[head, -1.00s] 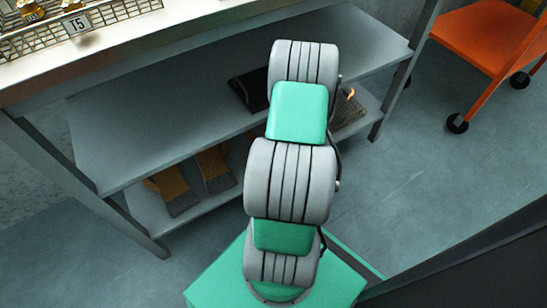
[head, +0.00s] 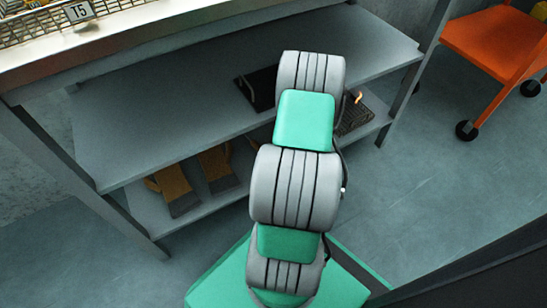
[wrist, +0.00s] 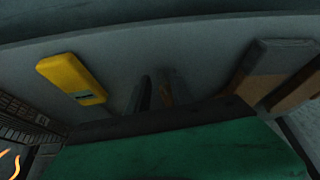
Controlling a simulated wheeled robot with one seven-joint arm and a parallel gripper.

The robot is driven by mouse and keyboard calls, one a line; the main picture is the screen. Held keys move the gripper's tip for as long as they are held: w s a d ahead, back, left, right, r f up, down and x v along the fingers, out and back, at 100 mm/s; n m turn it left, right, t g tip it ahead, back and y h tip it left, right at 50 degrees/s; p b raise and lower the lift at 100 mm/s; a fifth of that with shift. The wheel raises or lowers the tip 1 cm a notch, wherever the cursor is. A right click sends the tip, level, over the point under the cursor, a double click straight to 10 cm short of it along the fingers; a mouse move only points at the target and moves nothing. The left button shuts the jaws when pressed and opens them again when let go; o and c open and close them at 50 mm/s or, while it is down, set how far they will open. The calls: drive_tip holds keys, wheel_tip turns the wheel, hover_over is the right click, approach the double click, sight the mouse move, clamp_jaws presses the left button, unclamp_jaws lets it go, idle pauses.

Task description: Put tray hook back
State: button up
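I cannot make out a tray hook for certain. A small bright orange curved piece (head: 358,97) shows at a mesh item on the lower shelf, right of my arm. It also shows at the lower left corner of the wrist view (wrist: 12,162). My gripper (wrist: 155,95) shows in the wrist view as a green body with a dark front edge and narrow dark shapes beyond it, in dim light. I cannot tell its opening or whether it holds anything. In the head view my arm hides it.
A black tray-like item (head: 256,88) is on the upper shelf (head: 150,130). The wrist view shows a yellow block (wrist: 72,79).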

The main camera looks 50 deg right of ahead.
drive_tip(key=shift+o, duration=0.2)
drive_tip(key=p+v, duration=0.3)
drive_tip(key=v, duration=0.5)
drive_tip(key=shift+p, duration=0.4)
